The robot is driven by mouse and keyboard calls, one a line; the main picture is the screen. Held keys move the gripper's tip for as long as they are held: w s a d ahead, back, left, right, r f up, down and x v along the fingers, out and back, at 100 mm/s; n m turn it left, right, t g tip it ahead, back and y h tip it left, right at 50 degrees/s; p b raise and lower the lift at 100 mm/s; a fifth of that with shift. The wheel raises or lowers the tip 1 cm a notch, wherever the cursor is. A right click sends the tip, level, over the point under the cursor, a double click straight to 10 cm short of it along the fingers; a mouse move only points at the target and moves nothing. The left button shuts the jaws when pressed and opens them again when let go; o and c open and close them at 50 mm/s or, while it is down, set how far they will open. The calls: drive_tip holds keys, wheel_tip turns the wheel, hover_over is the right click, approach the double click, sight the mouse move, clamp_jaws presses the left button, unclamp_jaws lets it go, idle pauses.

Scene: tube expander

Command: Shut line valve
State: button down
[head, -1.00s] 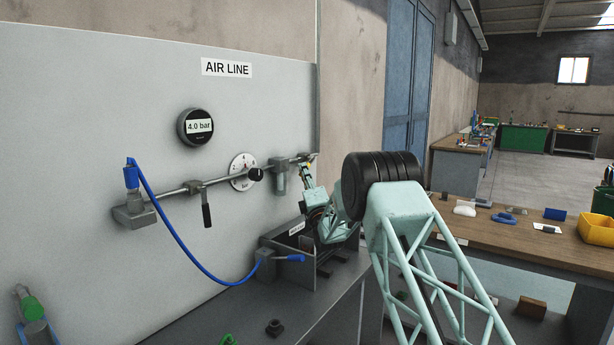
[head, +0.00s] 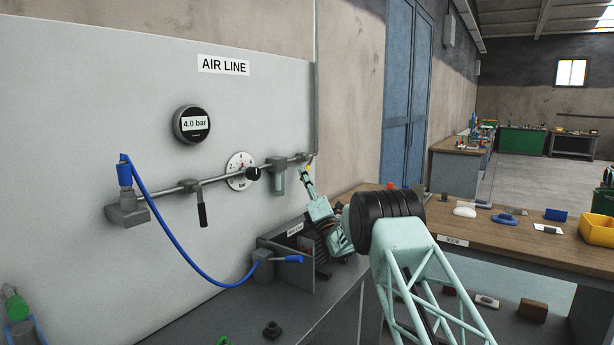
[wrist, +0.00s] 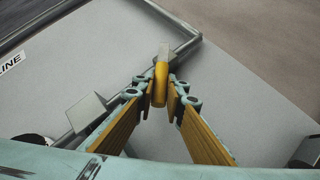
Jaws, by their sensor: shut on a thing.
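The air line pipe (head: 224,179) runs along the grey wall panel. At its right end is a small yellow valve handle (head: 309,167), which shows larger in the wrist view (wrist: 161,84), below a grey metal piece. My gripper (head: 307,174) is at this handle. In the wrist view its fingertips (wrist: 161,98) are closed around the handle from both sides. A black lever (head: 202,214) hangs down from the pipe farther left, apart from my gripper. The digital gauge (head: 192,125) reads 4.0 bar.
A round dial with a black knob (head: 253,174) and a grey filter bowl (head: 278,180) sit on the pipe left of my gripper. A blue hose (head: 180,245) loops down to a grey box with a blue lever (head: 288,259). A wooden bench (head: 470,229) stands to the right.

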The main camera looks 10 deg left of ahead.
idle(0.3)
drive_tip(key=c, duration=2.6)
unclamp_jaws()
drive_tip(key=shift+c, duration=0.2)
drive_tip(key=shift+s+r+m+t+h, duration=0.1)
drive_tip(key=shift+r+m+t+h, duration=0.2)
drive_tip(key=shift+m+h, duration=0.3)
